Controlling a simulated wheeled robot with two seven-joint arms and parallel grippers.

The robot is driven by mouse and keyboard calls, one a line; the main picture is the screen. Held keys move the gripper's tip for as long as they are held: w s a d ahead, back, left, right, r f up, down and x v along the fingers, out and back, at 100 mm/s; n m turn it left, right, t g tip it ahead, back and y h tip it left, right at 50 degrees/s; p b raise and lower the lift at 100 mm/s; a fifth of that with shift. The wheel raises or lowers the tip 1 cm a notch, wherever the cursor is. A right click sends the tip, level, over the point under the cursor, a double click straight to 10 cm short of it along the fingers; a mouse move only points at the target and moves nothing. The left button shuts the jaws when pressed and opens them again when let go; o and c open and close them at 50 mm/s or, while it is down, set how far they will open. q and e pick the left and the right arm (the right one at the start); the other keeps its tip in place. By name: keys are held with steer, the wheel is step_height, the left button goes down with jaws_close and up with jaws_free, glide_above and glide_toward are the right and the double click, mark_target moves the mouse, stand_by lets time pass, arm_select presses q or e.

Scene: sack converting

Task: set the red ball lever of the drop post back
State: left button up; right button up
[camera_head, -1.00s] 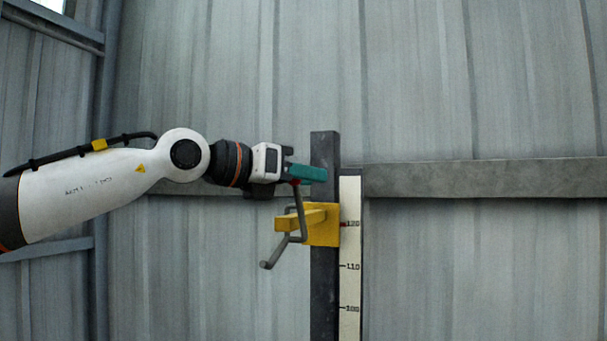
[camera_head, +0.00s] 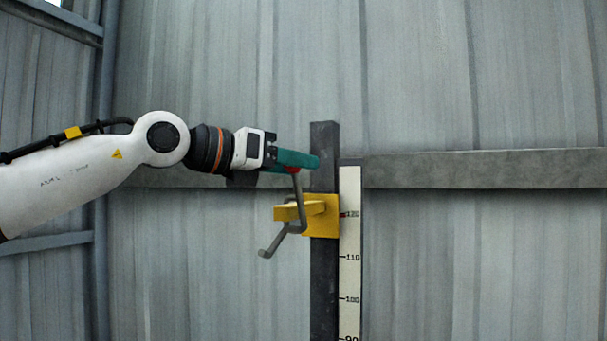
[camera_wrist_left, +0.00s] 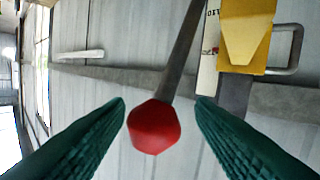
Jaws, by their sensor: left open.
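The drop post (camera_head: 324,270) stands upright, dark, with a yellow bracket (camera_head: 322,218). A bent grey lever (camera_head: 299,200) runs up from the bracket to a red ball (camera_head: 292,170), which the green fingers partly cover in the head view. My left gripper (camera_head: 312,161) comes in from the left at the height of the ball, its fingers pointing right and slightly down. In the left wrist view the red ball (camera_wrist_left: 154,127) lies between the two open green fingers, nearer the left one, with a gap to the right one. Whether a finger touches it is unclear. My right gripper is out of view.
A pale scale strip (camera_head: 349,275) with numbers runs along the post's right side. A yellow arm (camera_head: 298,212) juts left from the bracket. A grey horizontal rail (camera_head: 480,168) and corrugated metal wall stand behind. The space right of the post is clear.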

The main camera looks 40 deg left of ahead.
arm_select(q)
steer(key=f+b+v, duration=0.1)
steer(key=b+v, duration=0.2)
steer(key=v, duration=0.6)
steer(key=shift+a+r, duration=0.25)
steer(key=shift+c, duration=0.2)
